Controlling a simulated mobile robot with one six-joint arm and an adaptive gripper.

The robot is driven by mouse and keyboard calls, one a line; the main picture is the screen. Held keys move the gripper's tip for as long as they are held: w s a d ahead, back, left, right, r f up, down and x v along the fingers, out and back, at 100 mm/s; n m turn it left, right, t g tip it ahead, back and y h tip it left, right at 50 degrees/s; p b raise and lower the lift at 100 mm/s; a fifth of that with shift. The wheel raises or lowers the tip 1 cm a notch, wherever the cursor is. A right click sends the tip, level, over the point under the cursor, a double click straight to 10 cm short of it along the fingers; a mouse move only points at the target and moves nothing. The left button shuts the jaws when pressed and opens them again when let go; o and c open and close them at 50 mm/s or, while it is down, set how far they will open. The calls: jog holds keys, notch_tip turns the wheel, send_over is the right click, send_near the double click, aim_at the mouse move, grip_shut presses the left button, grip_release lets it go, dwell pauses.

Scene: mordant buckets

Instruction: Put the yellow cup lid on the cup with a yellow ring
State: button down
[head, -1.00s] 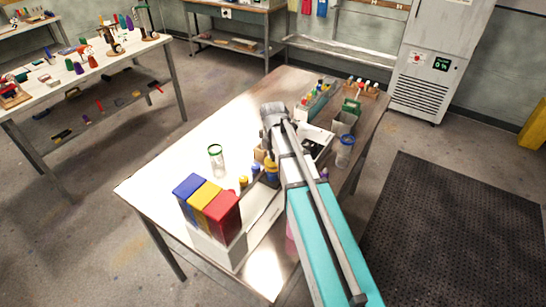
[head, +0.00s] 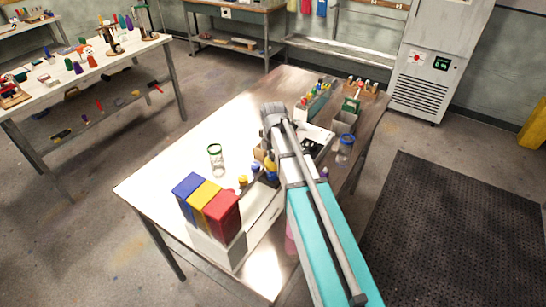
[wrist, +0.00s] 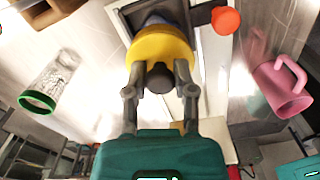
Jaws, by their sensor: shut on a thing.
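In the wrist view, the yellow cup lid (wrist: 160,44) is a rounded yellow piece with a dark grey knob (wrist: 159,78). My gripper (wrist: 159,72) is shut on it, with a finger on each side of the knob. A dark blue shape shows just beyond the yellow; I cannot tell whether the two touch. In the head view, a yellow and blue thing (head: 270,166) shows left of my arm, whose end hides part of the table. I cannot make out a cup with a yellow ring in either view.
A clear cup with a green ring (head: 216,158) stands on the table, and one with a blue ring (head: 345,145) stands at the right. Blue, yellow and red boxes (head: 207,205) stand at the front. A pink mug (wrist: 281,84) shows in the wrist view. The table's left side is clear.

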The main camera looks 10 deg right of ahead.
jog(key=shift+f+b, duration=0.35)
dwell(0.3)
jog(key=shift+c, duration=1.8)
grip_release()
jog(key=shift+r, duration=0.1)
